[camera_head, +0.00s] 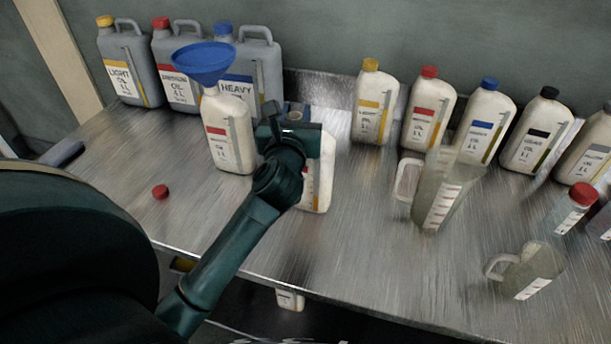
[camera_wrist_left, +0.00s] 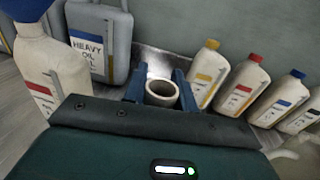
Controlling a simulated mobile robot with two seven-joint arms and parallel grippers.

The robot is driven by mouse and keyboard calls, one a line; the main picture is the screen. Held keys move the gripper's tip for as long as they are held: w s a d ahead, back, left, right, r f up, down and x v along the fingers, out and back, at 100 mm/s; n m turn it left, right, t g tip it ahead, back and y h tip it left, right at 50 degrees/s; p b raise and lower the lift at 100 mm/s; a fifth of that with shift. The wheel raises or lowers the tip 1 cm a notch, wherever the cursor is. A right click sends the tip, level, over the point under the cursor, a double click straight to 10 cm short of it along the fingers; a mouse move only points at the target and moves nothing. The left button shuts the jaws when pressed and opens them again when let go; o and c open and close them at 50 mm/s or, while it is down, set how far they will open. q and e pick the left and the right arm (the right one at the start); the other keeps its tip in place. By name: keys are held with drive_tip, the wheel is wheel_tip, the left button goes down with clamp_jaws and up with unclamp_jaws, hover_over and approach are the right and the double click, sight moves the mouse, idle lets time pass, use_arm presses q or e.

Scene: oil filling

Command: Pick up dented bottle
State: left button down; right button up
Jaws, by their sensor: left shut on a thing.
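A white oil bottle (camera_head: 321,176) with no cap stands upright in my left gripper (camera_head: 291,130) near the middle of the table. The gripper is shut around its upper part and hides much of it. In the left wrist view its open round neck (camera_wrist_left: 162,94) sits between my two blue fingers. I cannot see a dent on it, and cannot tell whether its base touches the table. Another white bottle (camera_head: 228,130), with a red label and a blue funnel (camera_head: 203,62) in its top, stands just left of it. My right gripper is not in view.
Grey canisters (camera_head: 130,70) stand at the back left, and several capped white bottles (camera_head: 375,105) at the back right. Clear measuring jugs (camera_head: 437,195) stand on the right. A red cap (camera_head: 160,192) lies at the left. A small white container (camera_head: 290,299) shows below the table edge.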

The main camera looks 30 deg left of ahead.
use_arm(q)
drive_tip(key=shift+r, duration=0.1)
wheel_tip(320, 180, up, 10)
drive_tip(key=p, duration=0.2)
idle(0.8)
drive_tip(key=shift+s, duration=0.1)
